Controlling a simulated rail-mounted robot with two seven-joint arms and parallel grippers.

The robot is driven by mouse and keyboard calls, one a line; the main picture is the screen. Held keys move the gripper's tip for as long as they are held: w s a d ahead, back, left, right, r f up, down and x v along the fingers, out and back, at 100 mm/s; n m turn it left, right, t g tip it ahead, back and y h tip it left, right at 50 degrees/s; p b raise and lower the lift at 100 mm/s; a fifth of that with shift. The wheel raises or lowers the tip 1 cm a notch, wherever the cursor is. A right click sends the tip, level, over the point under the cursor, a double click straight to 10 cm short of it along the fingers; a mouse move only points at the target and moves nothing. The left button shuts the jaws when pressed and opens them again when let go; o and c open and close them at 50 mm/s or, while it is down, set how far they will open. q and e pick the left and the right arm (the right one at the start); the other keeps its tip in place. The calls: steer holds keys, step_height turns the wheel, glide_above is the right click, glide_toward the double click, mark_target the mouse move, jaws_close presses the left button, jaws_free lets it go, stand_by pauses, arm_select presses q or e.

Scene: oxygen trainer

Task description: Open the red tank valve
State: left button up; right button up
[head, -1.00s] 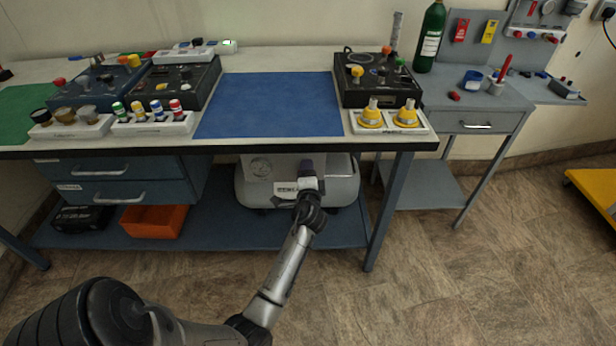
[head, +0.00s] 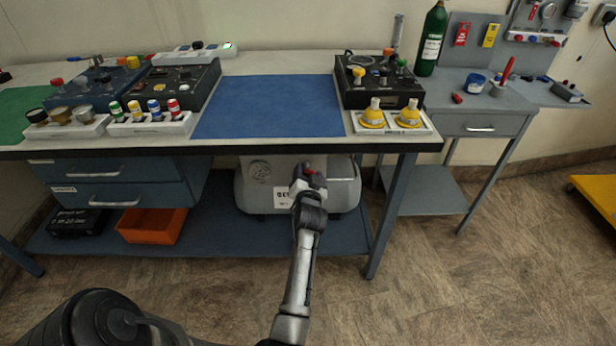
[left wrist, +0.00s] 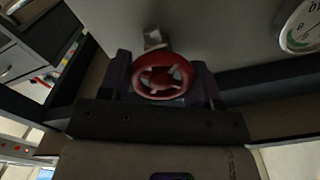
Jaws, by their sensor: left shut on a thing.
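The red tank valve (left wrist: 161,76) is a small red handwheel with spokes. In the left wrist view it sits between the fingers of my left gripper (left wrist: 162,84), which is shut on it. A grey metal stem piece (left wrist: 153,39) shows just beyond the wheel. In the head view my left gripper (head: 308,169) is under the bench in front of a pale grey tank unit (head: 343,192), and only a bit of the red valve (head: 313,172) shows past it. How far the valve is turned cannot be told. My right gripper is not in view.
The bench edge (head: 250,145) runs above my left arm. An orange bin (head: 152,226) stands on the lower shelf to the left. A bench leg (head: 388,217) stands to the right.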

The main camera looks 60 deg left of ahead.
arm_select(q)
steer(key=shift+r+n, duration=0.1)
steer(key=shift+n, duration=0.9)
steer(key=n, duration=0.2)
steer(key=shift+n+p, duration=0.3)
steer(key=shift+p, duration=0.1)
steer(key=n+p, duration=0.1)
steer(key=n, duration=0.2)
steer(key=shift+s+a+n+p, duration=0.1)
steer(key=shift+s+n+p, duration=0.05)
steer(key=shift+n+p, duration=0.25)
steer(key=shift+n, duration=0.4)
steer(key=o, duration=0.9)
